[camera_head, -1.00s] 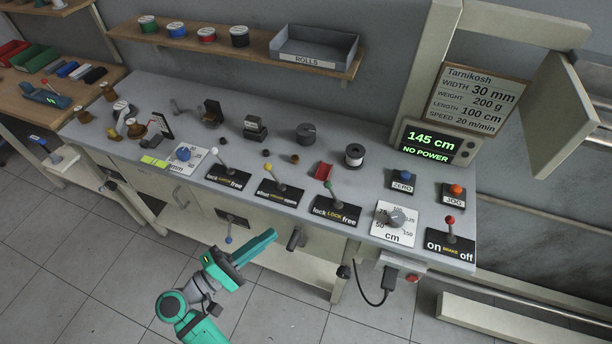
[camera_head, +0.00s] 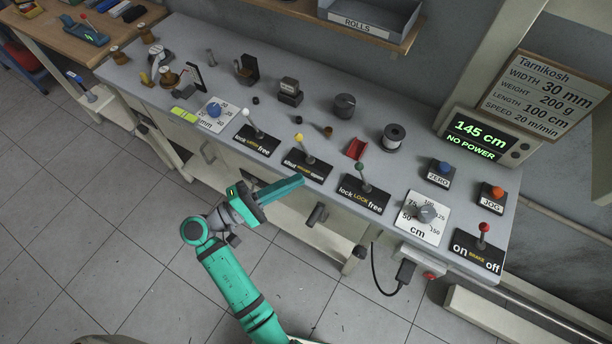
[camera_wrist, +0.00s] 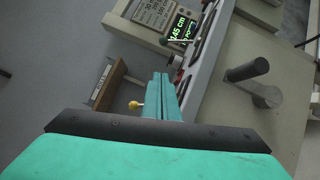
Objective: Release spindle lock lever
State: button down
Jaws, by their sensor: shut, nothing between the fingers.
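The lever with a green knob (camera_head: 359,167) stands on a black plate (camera_head: 374,204) marked "lock LOCK free" at the bench's front edge. It tilts slightly toward the "lock" side. A white-knobbed lever (camera_head: 246,112) farther left also has a lock/free plate (camera_head: 252,144); its middle word is hard to read. My gripper (camera_head: 302,181) is shut and empty, in front of the bench edge. Its tips point right, near the yellow lever's plate and left of the green lever. In the wrist view the shut fingers (camera_wrist: 161,82) lie beside a yellow knob (camera_wrist: 135,105).
The yellow-knobbed lever (camera_head: 298,137) stands between the white and green ones. The cm dial (camera_head: 426,213) and red brake lever (camera_head: 484,227) are to the right. A dark handle (camera_head: 317,214) sticks out below the bench edge. The display (camera_head: 478,139) reads 145 cm, NO POWER.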

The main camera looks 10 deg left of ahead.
aim_at(362, 174)
jog(key=x, duration=0.8)
jog(key=shift+d, duration=0.2)
jog(key=d, duration=0.3)
jog(key=shift+r, duration=0.4)
jog(key=shift+d+r, duration=0.2)
jog(key=shift+d, duration=0.4)
jog(key=shift+r, duration=0.1)
